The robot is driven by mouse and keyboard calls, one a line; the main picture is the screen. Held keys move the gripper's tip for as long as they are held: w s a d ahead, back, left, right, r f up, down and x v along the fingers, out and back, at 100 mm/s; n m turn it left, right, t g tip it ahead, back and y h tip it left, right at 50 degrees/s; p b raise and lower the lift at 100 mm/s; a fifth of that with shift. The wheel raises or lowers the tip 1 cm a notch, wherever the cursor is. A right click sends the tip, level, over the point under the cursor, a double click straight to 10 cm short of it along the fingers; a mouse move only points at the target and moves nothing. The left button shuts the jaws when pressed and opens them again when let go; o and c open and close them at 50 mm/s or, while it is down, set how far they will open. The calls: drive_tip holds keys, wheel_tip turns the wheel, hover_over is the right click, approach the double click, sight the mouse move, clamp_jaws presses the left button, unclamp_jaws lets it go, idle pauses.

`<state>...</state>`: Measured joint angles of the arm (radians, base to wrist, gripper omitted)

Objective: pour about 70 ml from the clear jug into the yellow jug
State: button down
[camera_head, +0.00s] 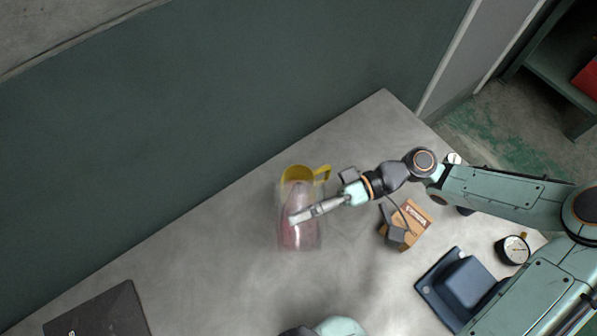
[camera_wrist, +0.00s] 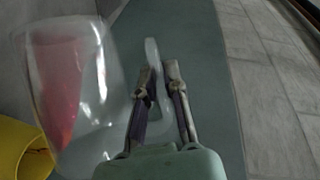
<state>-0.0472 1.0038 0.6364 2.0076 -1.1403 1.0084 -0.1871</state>
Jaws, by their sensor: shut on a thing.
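The clear jug (camera_head: 310,237) holds red liquid and hangs above the table, tilted, close to the yellow jug and partly overlapping it in the head view. The yellow jug (camera_head: 297,170) stands on the table behind it, its handle to the right. My gripper (camera_head: 295,218) is shut on the clear jug's handle. In the wrist view, the handle runs between the fingertips (camera_wrist: 157,75). There the clear jug (camera_wrist: 100,75) fills the left, with the yellow jug's rim (camera_wrist: 22,140) at lower left. I cannot tell whether liquid is flowing out.
A brown box (camera_head: 416,220) lies right of the jugs under my arm. A dark blue scale-like device (camera_head: 465,285) and a round gauge (camera_head: 513,249) are at lower right. A dark flat panel (camera_head: 100,315) lies at lower left.

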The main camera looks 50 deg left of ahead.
sight(313, 247)
drive_tip(key=shift+r, duration=0.1)
drive_tip(key=d+f+n, duration=0.1)
drive_tip(key=s+f+n+t, duration=0.1)
drive_tip(key=shift+s+d+f, duration=0.15)
drive_tip(key=shift+d+f, duration=0.25)
drive_tip(key=shift+s+d+f+n+t, duration=0.2)
drive_tip(key=shift+d+f+n+t, duration=0.1)
drive_tip(key=shift+f+n, duration=0.35)
drive_tip(key=shift+s+d+f+n+t, duration=0.15)
drive_tip(key=shift+d+f+n+t, duration=0.1)
drive_tip(key=shift+f+n, duration=0.4)
drive_tip(key=shift+f, duration=0.1)
idle(0.9)
